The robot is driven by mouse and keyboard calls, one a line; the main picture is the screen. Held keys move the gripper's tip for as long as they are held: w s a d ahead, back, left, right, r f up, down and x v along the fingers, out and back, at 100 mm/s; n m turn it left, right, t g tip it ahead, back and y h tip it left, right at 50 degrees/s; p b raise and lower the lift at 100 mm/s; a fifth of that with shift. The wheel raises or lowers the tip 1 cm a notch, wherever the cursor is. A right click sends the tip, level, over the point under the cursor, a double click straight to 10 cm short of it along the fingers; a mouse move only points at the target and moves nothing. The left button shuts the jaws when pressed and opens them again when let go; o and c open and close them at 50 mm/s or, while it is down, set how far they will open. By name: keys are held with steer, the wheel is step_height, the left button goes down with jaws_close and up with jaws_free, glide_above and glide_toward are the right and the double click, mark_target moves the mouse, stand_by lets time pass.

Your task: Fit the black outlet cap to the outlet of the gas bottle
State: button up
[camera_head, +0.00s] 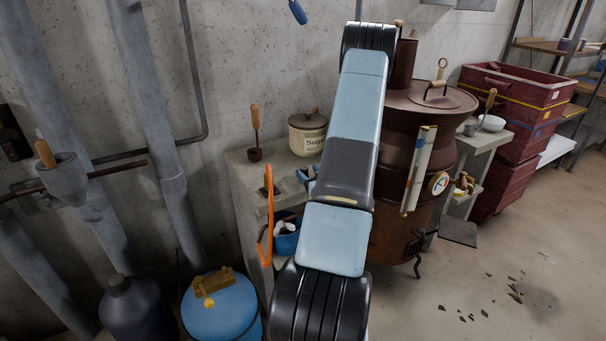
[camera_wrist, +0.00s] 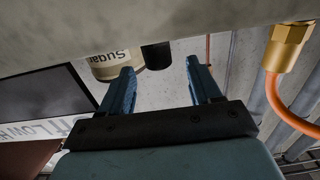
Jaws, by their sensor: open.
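A short black cylinder (camera_wrist: 157,56), which looks like the outlet cap, stands beside the sugar pot in the wrist view. My gripper (camera_wrist: 160,67) is open, and the cylinder shows beyond the gap between its blue fingers. I cannot tell how far off it is, and no contact shows. In the head view my arm covers the middle, and I cannot make out the cylinder there.
The sugar pot (camera_head: 308,134) stands on a concrete counter (camera_head: 240,172). An orange hose (camera_head: 269,215) hangs at its edge, with a brass fitting (camera_wrist: 287,47) in the wrist view. A dark bottle (camera_head: 135,308) stands by the blue vessel. A rusty stove (camera_head: 400,220) is right of the counter.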

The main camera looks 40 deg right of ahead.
mark_target(306, 171)
steer(key=x, duration=0.4)
steer(key=shift+f, duration=0.15)
steer(key=shift+c, duration=0.4)
steer(key=c, duration=0.9)
